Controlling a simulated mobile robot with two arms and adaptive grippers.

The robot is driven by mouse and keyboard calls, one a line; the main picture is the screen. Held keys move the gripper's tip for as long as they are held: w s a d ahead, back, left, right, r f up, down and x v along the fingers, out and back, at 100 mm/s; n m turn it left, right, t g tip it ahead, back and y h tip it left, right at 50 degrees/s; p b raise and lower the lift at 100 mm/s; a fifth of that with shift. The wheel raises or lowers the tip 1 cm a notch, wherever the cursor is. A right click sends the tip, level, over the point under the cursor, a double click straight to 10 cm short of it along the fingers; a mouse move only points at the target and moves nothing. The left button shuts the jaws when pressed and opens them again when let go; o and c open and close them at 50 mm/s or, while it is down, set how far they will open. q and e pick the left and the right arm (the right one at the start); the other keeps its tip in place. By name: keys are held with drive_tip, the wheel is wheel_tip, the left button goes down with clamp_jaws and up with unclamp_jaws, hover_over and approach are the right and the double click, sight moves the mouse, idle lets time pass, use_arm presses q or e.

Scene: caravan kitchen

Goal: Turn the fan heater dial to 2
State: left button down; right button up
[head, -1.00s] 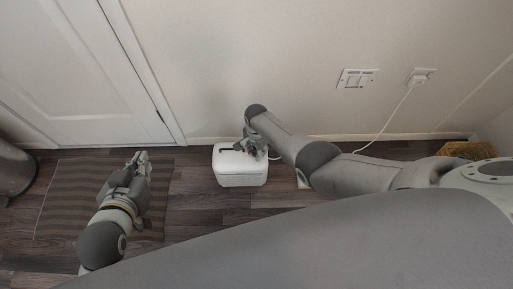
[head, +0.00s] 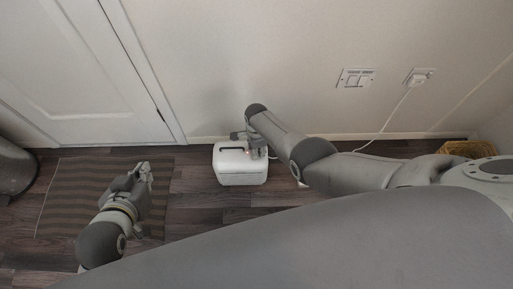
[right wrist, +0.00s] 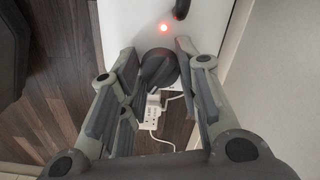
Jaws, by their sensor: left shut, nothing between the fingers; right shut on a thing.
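The white fan heater (head: 241,176) stands on the floor against the wall. In the right wrist view its pale top (right wrist: 128,22) has a dark round dial (right wrist: 157,68) and a glowing red light (right wrist: 163,27). My right gripper (right wrist: 158,58) has its fingers on either side of the dial and is shut on it. In the head view my right gripper (head: 256,146) is at the heater's right back top and hides the dial. The dial's numbers cannot be read. My left gripper (head: 146,169) is shut and empty above the striped mat, left of the heater.
A striped mat (head: 72,192) lies before the white door (head: 70,70). A power strip (right wrist: 150,115) lies on the floor beside the heater. A white cord (head: 388,122) runs to a wall socket (head: 420,77). A wicker basket (head: 467,149) stands at right.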

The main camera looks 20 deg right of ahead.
drive_tip(key=shift+d, duration=0.1)
drive_tip(key=o, duration=1.1)
drive_tip(key=shift+r, duration=0.1)
drive_tip(key=shift+r, duration=0.7)
wheel_tip(320, 180, up, 10)
drive_tip(key=shift+r, duration=0.25)
